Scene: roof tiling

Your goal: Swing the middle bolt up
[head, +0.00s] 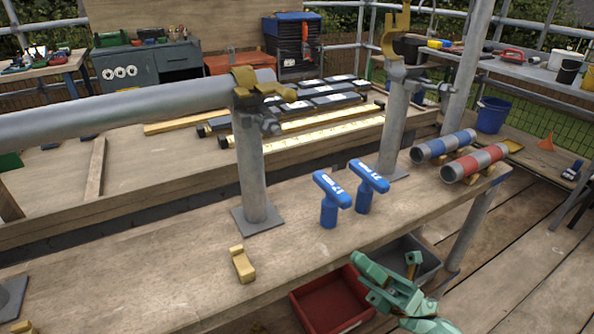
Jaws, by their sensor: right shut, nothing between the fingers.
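The middle post (250,165) stands on a square plate on the bench. A brass-coloured coupler (252,84) on its top sits around the end of a long grey tube (140,104). A grey bolt with a nut (270,127) sticks out low at the coupler's right side; it does not stand up over the coupler, and its exact tilt is hard to tell. My right gripper (385,280), green, is shut and empty at the bench's front edge, well below and right of the middle coupler. My left gripper is not in view.
Two blue T-handled tools (331,198) stand on the bench, right of the middle post. The right post (395,125) carries an open coupler (396,38). A blue-banded tube (443,146) and a red-banded tube (474,164) lie at right. A brass block (242,264) lies in front; a red tray (331,300) sits below.

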